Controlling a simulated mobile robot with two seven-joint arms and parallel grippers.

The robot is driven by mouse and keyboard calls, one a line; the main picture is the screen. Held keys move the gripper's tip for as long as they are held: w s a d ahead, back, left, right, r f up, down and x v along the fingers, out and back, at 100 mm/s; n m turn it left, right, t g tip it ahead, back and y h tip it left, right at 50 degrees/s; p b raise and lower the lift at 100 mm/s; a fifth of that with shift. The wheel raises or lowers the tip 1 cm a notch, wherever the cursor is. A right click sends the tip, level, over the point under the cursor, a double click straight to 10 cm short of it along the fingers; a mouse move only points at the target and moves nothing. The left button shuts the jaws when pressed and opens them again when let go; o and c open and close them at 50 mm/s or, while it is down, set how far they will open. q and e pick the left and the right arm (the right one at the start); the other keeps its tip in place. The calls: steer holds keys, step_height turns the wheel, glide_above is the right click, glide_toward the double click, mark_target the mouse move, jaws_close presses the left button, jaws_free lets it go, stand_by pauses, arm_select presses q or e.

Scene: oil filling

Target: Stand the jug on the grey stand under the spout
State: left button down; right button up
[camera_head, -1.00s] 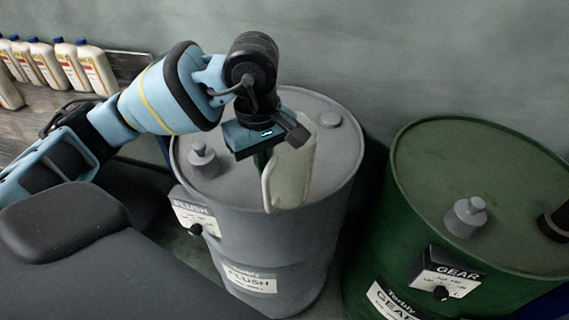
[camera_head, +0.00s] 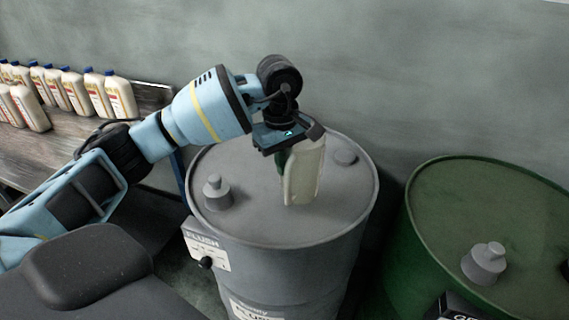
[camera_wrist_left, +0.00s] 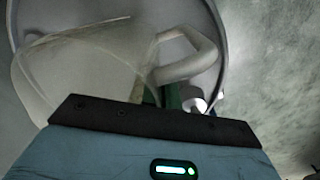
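The jug (camera_head: 305,172) is a pale, translucent vessel, hanging over the top of the grey drum in the head view. It also fills much of the upper left of the wrist view (camera_wrist_left: 85,65), where its looped handle shows to the right of the body. My left gripper (camera_head: 284,162) is shut on the jug, with its green fingers (camera_wrist_left: 168,96) at the handle. I cannot tell exactly how far the jug is above the drum. No grey stand or spout can be made out in these views. My right gripper is out of view.
The grey drum (camera_head: 285,222), labelled FLUSH, stands below the jug, with a stepped grey cap (camera_head: 217,192) on top. A green drum (camera_head: 445,215) with a grey cap (camera_head: 485,263) stands at right. Several oil bottles (camera_head: 75,90) stand on a wooden bench (camera_head: 55,148) at left.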

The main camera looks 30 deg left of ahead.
arm_select(q)
steer(key=w, duration=0.1)
steer(key=w+a, duration=0.2)
steer(key=shift+w+f, duration=0.15)
steer(key=shift+w, duration=0.15)
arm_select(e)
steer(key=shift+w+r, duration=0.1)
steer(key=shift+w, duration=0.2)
arm_select(q)
steer(key=f, duration=0.3)
steer(key=shift+w+a+f, duration=0.15)
steer(key=shift+w+f, duration=0.1)
steer(key=shift+f, duration=0.05)
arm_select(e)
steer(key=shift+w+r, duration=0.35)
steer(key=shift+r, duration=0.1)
